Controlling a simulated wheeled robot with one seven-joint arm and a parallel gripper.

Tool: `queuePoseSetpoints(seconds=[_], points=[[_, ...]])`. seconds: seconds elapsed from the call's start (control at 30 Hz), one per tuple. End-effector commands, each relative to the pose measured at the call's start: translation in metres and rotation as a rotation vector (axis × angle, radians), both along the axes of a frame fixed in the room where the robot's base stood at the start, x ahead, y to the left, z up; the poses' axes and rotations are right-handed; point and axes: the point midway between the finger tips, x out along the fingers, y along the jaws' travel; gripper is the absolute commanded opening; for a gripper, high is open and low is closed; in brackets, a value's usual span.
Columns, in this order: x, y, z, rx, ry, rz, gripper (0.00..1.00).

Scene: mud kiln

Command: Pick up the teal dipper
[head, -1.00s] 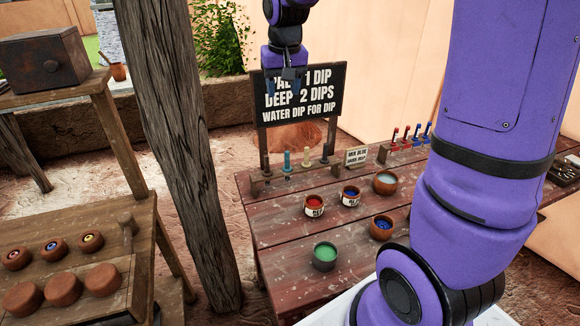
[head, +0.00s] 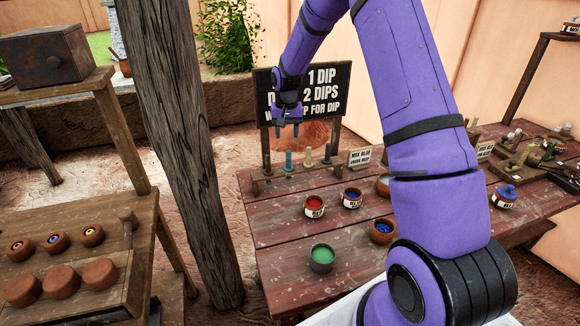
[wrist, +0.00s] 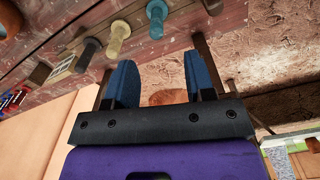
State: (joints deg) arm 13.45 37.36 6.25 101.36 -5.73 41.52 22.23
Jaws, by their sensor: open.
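The teal dipper (head: 289,160) stands upright in a low wooden rack at the back left of the table, left of a cream dipper (head: 309,156). My gripper (head: 287,131) is open and empty, hanging above the rack in front of the sign. Its two blue fingers (wrist: 158,72) are apart with nothing between them. The gripper does not touch the dipper.
A black sign (head: 262,92) on posts stands just behind the rack (head: 262,185). Pots of red (head: 314,205), blue (head: 352,197) and green (head: 322,257) glaze stand on the table in front. A small card (head: 359,157) stands to the right. A wooden post (head: 190,160) rises at the left.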

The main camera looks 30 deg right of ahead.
Motion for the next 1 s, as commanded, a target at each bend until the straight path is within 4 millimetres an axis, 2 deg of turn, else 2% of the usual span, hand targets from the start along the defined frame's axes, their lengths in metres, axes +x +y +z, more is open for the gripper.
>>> queuePoseSetpoints(seconds=[0.17,0.4,0.67,0.9,1.0], points=[[0.000,0.000,-0.015,0.001,0.004,-0.001,0.49],[0.000,0.000,-0.050,0.001,0.004,0.000,0.49],[-0.001,-0.002,-0.067,0.001,0.003,-0.001,0.49],[-0.002,-0.005,-0.099,0.001,0.004,-0.001,0.49],[-0.001,-0.005,-0.107,0.001,0.002,-0.001,0.49]])
